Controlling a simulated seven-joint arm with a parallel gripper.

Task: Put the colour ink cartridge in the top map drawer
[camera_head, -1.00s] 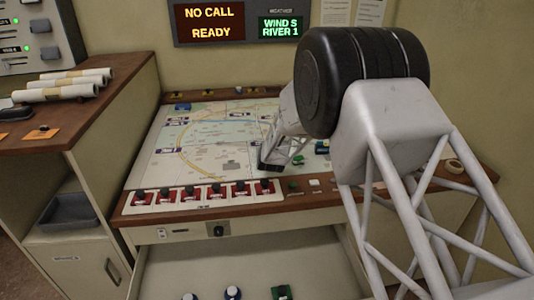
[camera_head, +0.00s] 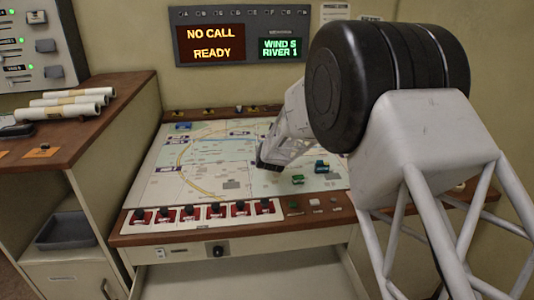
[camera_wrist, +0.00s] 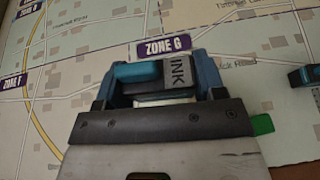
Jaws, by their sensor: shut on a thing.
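My gripper (camera_wrist: 168,85) is shut on the ink cartridge (camera_wrist: 150,76), a dark block with a cyan part and grey "INK" lettering. In the wrist view the cartridge sits between the blue fingers, over the map near the "ZONE G" label. In the head view my gripper (camera_head: 265,162) is over the middle of the map, and the cartridge cannot be made out there. A drawer (camera_head: 245,281) below the console stands pulled out. Its visible rear floor looks bare; its front is cut off by the picture edge.
A green item (camera_head: 298,180) and a blue-teal item (camera_head: 322,167) lie on the map right of my gripper. A row of red-based switches (camera_head: 190,215) lines the console's front edge, above the drawer. Rolled maps (camera_head: 65,103) lie on the left cabinet.

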